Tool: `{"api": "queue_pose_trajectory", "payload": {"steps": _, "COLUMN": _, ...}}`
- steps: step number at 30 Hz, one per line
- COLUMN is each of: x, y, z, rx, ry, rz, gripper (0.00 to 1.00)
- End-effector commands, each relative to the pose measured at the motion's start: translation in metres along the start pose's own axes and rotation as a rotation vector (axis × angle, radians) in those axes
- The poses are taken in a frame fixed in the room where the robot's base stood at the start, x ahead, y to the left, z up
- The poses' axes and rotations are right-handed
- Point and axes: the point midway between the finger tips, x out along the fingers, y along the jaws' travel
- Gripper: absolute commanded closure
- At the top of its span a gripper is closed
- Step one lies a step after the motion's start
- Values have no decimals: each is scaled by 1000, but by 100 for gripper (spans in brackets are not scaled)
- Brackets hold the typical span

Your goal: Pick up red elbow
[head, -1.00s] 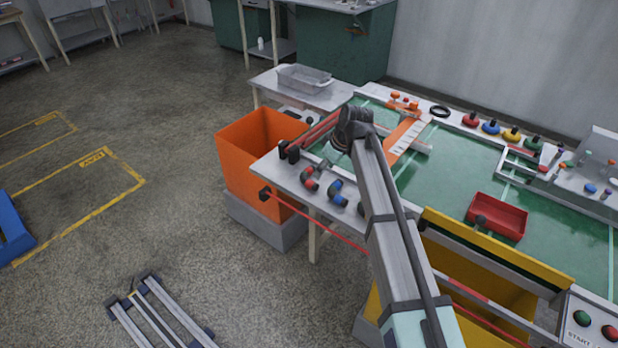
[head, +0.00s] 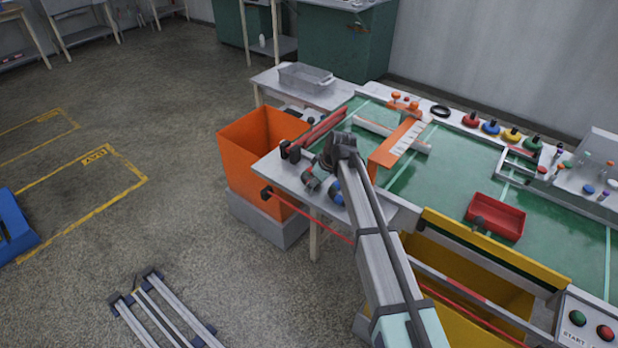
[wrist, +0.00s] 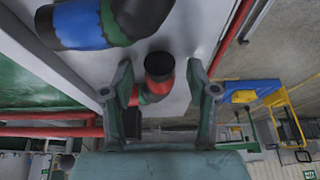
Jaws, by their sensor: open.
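The red elbow (wrist: 160,66) shows in the wrist view between my two open fingers, with a dark round end facing the camera. A gap is visible on both sides of it. My gripper (wrist: 161,82) is open and empty, with its fingers on either side of the elbow in the picture; depth is hard to tell. In the head view my gripper (head: 330,158) is over the near left corner of the workbench (head: 284,178) and mostly hides the red elbow.
A blue elbow (wrist: 82,24) lies close beside the red one; it also shows in the head view (head: 336,191). An orange bin (head: 250,160) stands left of the bench and a yellow bin (head: 460,287) in front. A red tray (head: 496,216) sits on the green surface.

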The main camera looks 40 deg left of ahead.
Motion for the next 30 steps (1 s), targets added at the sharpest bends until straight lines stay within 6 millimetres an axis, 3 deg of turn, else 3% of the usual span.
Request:
{"api": "queue_pose_trajectory", "payload": {"steps": 4, "x": 0, "y": 0, "z": 0, "rx": 0, "ry": 1, "rz": 0, "gripper": 41}}
{"api": "queue_pose_trajectory", "payload": {"steps": 9, "x": 0, "y": 0, "z": 0, "rx": 0, "ry": 0, "rz": 0, "gripper": 100}}
{"api": "queue_pose_trajectory", "payload": {"steps": 23, "x": -3, "y": 0, "z": -2, "rx": 0, "ry": 1, "rz": 1, "gripper": 100}}
{"api": "queue_pose_trajectory", "payload": {"steps": 30, "x": -22, "y": 0, "z": -10, "rx": -1, "ry": 2, "rz": 2, "gripper": 100}}
